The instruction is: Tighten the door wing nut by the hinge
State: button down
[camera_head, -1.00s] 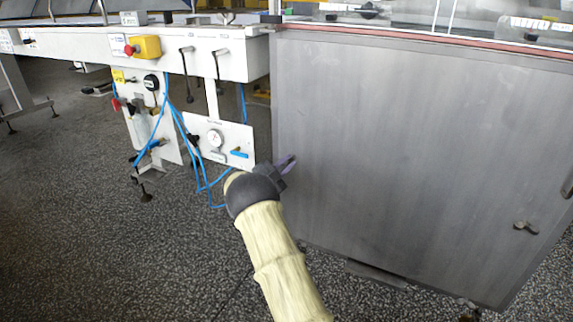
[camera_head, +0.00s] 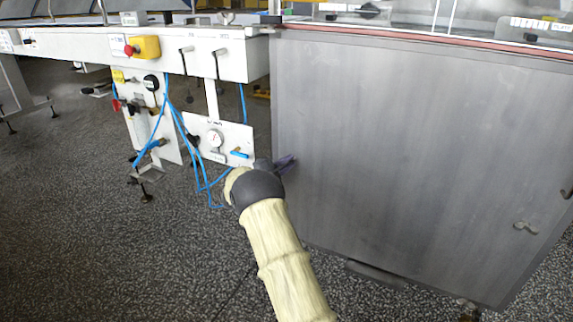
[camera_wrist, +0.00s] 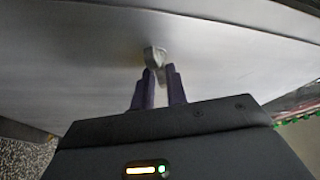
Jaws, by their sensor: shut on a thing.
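The wing nut (camera_wrist: 154,56) is a small pale grey piece on the steel door (camera_wrist: 90,50) in the wrist view. My gripper (camera_wrist: 160,76) has two dark purple fingers, shut on the near part of the wing nut, with a narrow gap between them. In the head view my gripper (camera_head: 290,160) reaches the left edge of the large grey door (camera_head: 410,150), about mid-height. The wing nut there is hidden behind my fingers and wrist. A second small metal fastener (camera_head: 525,228) sits on the lower right of the door.
Left of the door is a white machine frame with a gauge panel (camera_head: 216,140), blue hoses (camera_head: 178,120) and a yellow box with a red button (camera_head: 146,47). The speckled floor (camera_head: 130,250) in front is clear.

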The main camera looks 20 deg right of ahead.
jog(key=shift+w+a+m+g+y, duration=0.1)
jog(key=shift+m+g+y, duration=0.45)
jog(key=shift+m, duration=1.05)
jog(key=shift+w+a+m+y, duration=0.15)
jog(key=shift+m+y, duration=0.1)
jog(key=shift+m, duration=0.15)
jog(key=shift+r+m, duration=0.1)
jog(key=shift+m, duration=0.2)
dwell(0.5)
dwell(0.4)
jog(key=c, duration=1.5)
grip_release()
